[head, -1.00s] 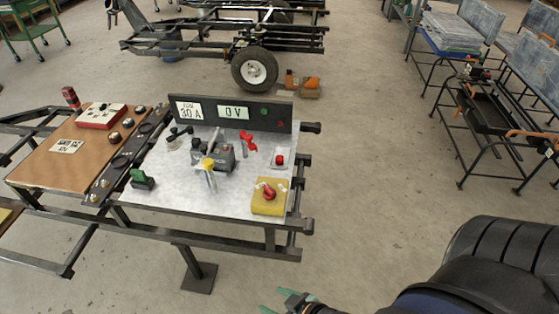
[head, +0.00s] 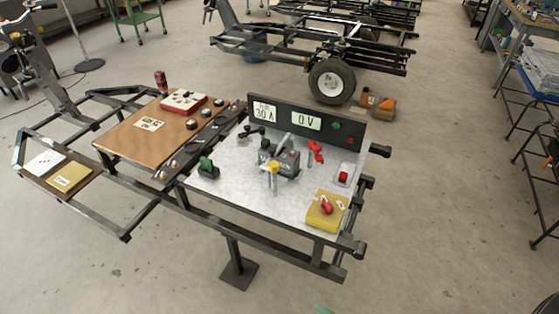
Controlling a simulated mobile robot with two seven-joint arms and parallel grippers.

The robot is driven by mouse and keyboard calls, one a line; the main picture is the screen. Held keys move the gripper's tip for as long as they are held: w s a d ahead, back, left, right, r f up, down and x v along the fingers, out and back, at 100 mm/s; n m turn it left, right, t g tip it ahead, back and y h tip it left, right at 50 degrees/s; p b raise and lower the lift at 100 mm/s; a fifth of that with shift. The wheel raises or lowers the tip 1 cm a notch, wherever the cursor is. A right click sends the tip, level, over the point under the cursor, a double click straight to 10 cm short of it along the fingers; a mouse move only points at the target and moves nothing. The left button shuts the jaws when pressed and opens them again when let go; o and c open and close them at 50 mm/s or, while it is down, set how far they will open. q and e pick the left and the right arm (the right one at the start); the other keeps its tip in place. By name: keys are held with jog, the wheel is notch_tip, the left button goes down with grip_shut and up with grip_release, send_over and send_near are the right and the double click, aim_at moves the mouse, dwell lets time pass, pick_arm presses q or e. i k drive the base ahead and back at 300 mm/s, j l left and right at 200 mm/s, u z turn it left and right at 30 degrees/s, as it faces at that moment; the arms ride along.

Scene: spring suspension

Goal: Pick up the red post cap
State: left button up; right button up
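Several red parts lie on the grey metal plate (head: 228,197) of the bench, and I cannot tell for sure which is the red post cap. A red piece with an uneven top (head: 316,152) stands right of the dark grey device (head: 279,160). A small red cap-like part (head: 343,177) sits on a white base near the plate's right edge. A red knob (head: 326,208) is on the yellow box (head: 322,222) at the front right corner. Only a green tip of my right gripper (head: 322,309) shows at the bottom edge, well apart from these parts. My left gripper is out of view.
A dark panel (head: 290,120) reading 30 A and 0 V stands along the plate's back edge. A brown board (head: 140,145) with a red box lies to the left. Dark frame bars project at the right. The floor at front right is clear.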

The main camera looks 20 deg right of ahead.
aim_at(342, 177)
jog(key=l+u, duration=0.1)
jog(key=u, duration=0.3)
jog(key=l+u, duration=0.3)
jog(key=k+l+u, duration=0.25)
jog(key=l, duration=0.25)
jog(key=l+u, duration=0.1)
jog(key=l, duration=0.35)
jog(key=k+l+u, duration=0.15)
jog(key=l, duration=0.3)
